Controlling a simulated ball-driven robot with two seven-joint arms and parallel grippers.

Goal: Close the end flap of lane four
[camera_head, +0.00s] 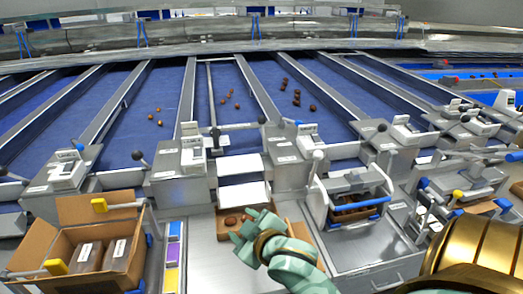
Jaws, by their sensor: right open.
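My right gripper (243,228), teal with a gold wrist, is open. It is over or just in front of an open cardboard box (222,232) holding a few brown dates (232,220), and hides part of this box. Behind the box is a lane end with a white upper panel (240,165) and a white lower panel (244,194). A lever with a black knob (215,133) stands above them. I cannot tell which lane is number four or whether its flap is among these panels. My left gripper is not in view.
A cardboard box with packs (72,212) stands at left, with yellow-ended handles beside it. A metal unit with a blue bar (362,206) stands right of the gripper. Several blue belts (170,100) run back, some carrying dates. The metal counter (205,265) is mostly bare.

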